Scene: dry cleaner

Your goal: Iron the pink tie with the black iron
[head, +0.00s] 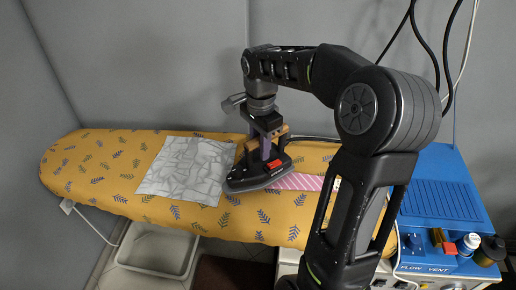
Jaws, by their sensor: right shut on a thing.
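A black iron (258,173) with a red button sits low over the ironing board (110,175). My right gripper (266,145) is shut on the iron's handle from above. The pink striped tie (296,181) lies on the board and comes out to the right from under the iron. The iron covers its left part, and my right arm hides its right end. Whether the iron's sole touches the tie cannot be told for sure. My left gripper is not in view.
A grey patterned cloth (187,169) lies on the board left of the iron. A blue machine (442,200) with small bottles (468,244) stands at the right. A white bin (158,250) is below the board. Cables hang at the upper right. Walls close off the back.

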